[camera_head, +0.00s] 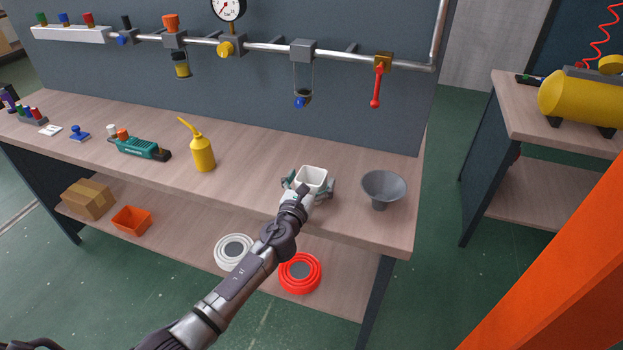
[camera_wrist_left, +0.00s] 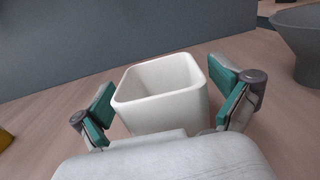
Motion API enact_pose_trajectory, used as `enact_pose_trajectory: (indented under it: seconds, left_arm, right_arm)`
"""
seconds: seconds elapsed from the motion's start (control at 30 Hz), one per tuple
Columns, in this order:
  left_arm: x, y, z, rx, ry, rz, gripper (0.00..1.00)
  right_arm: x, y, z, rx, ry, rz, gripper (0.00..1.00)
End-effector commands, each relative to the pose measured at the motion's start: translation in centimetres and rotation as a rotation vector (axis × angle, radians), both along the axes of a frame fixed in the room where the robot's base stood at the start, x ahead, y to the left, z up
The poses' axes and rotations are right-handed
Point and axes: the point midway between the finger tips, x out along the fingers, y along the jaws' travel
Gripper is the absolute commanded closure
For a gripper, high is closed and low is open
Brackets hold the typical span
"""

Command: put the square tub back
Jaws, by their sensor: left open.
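The white square tub (camera_head: 314,175) stands upright on the wooden bench top (camera_head: 245,165), near its front edge. In the left wrist view the tub (camera_wrist_left: 163,95) is empty and sits between the two green-padded fingers of my left gripper (camera_wrist_left: 165,108). The fingers are spread, one on each side of the tub, with a gap at least on the left. In the head view my left gripper (camera_head: 309,185) reaches in from the front and partly hides the tub's lower part. My right gripper is not in view.
A grey funnel (camera_head: 384,186) stands close to the right of the tub. A yellow oil can (camera_head: 202,152) and a green tool (camera_head: 138,147) are farther left. Pipes with a red-handled valve (camera_head: 377,85) run above. The lower shelf holds a white reel (camera_head: 232,250) and a red reel (camera_head: 300,272).

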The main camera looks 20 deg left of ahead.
Motion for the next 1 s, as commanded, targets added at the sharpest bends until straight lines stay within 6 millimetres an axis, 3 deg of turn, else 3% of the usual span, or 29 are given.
enact_pose_trajectory:
  seconds: [0.23,0.7,1.0]
  left_arm:
    - [-0.8,0.1,0.2,0.001,0.001,0.000,0.01]
    - [-10.0,0.4,-0.1,0.000,0.001,-0.002,0.01]
    - [-12.0,0.5,0.1,0.000,-0.001,0.000,0.01]
  right_arm:
    - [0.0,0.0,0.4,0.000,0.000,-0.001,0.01]
    - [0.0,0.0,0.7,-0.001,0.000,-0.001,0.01]
    - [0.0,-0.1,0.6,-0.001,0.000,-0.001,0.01]
